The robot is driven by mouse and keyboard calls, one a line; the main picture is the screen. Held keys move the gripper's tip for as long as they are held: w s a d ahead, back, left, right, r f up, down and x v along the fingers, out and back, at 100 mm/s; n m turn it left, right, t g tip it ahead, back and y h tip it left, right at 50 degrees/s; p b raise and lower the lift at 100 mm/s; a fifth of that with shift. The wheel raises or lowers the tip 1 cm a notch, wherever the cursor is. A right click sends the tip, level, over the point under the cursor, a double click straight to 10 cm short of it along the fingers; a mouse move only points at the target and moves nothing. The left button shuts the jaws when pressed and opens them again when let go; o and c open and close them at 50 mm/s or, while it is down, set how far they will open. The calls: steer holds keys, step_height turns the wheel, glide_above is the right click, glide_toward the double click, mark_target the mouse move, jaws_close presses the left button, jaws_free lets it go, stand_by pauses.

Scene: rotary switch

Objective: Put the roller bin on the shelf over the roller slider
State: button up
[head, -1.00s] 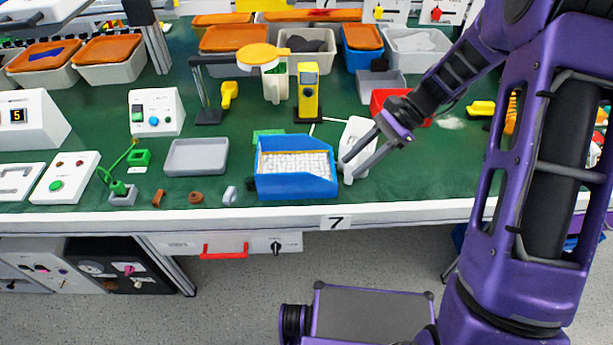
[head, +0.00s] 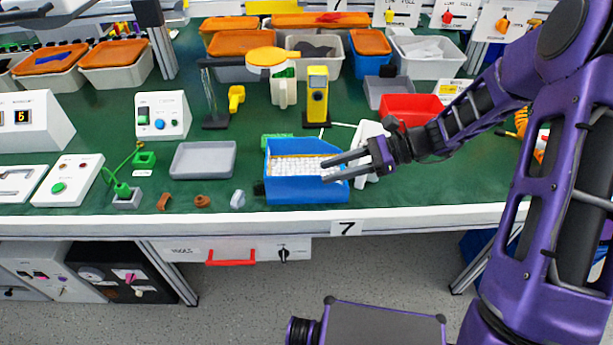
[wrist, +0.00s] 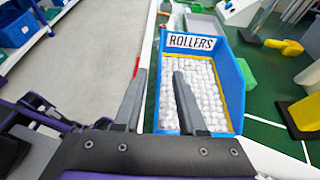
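The roller bin (head: 300,190) is a blue open bin full of small white rollers, upright at the front edge of the green table. In the wrist view the bin (wrist: 232,85) bears the label "ROLLERS" on its far end. My gripper (head: 323,171) is open and empty at the right part of the bin. In the wrist view, one finger of my gripper (wrist: 159,73) is over the rollers and the other outside the bin's left wall. I cannot tell whether either finger touches it. I cannot make out the shelf or the roller slider for certain.
A white device (head: 368,140) stands close behind the bin's right side. A grey tray (head: 203,160) lies to its left, and a yellow device (head: 317,95) stands behind. A red bin (head: 412,108) is behind to the right. Open floor (wrist: 95,60) lies before the table.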

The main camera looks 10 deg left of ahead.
mark_target(308, 177)
steer(key=shift+b+x, duration=0.4)
steer(key=shift+x, duration=2.75)
jaws_close()
steer(key=shift+r, duration=0.1)
